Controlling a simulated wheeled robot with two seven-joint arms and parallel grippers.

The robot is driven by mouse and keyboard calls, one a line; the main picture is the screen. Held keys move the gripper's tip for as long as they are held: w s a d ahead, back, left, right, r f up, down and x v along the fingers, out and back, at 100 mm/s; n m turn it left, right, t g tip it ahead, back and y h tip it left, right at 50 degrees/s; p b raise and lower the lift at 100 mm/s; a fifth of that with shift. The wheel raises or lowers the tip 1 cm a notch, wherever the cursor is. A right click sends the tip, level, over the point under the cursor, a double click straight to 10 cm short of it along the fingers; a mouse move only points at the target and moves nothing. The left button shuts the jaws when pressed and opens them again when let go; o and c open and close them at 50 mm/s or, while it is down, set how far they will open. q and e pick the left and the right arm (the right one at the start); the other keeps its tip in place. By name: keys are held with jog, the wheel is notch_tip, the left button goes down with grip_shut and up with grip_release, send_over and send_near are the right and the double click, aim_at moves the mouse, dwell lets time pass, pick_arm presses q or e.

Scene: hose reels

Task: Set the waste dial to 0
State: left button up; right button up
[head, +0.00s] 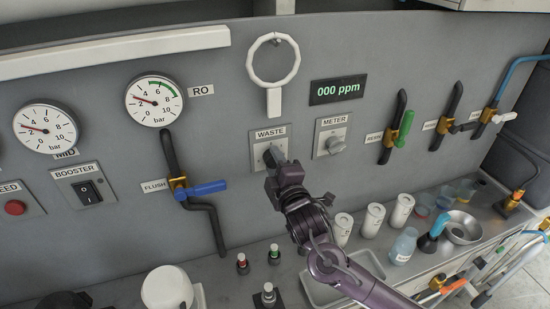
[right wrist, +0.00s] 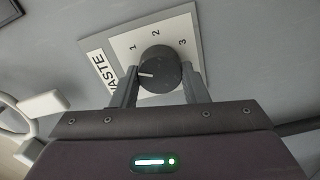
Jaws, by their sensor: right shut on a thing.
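The waste dial is a round black knob (right wrist: 160,68) on a pale plate (right wrist: 120,45) marked WASTE. In the right wrist view the numbers 1, 2 and 3 show around it; no 0 can be seen. Its white pointer line points left in that view, on the side before the 1, toward the left finger. My right gripper (right wrist: 158,88) has one finger on each side of the knob and is shut on it. In the head view the gripper (head: 274,162) covers most of the dial below the WASTE label (head: 270,132). My left gripper is not in view.
A blue-handled FLUSH valve (head: 203,188) is to the left. A white ring (head: 273,62) hangs above, beside a display (head: 338,89) reading 000 ppm.

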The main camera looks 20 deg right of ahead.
jog(key=n+p, duration=0.2)
jog(key=n, duration=0.3)
jog(key=shift+f, duration=0.1)
jog(key=shift+n, duration=0.3)
dwell(0.4)
jog(key=o, duration=1)
jog(key=shift+c, duration=0.2)
jog(key=shift+s, duration=0.1)
jog(key=shift+s+f, duration=0.15)
jog(key=shift+s, duration=0.15)
jog(key=s+b, duration=0.2)
jog(key=s, duration=0.5)
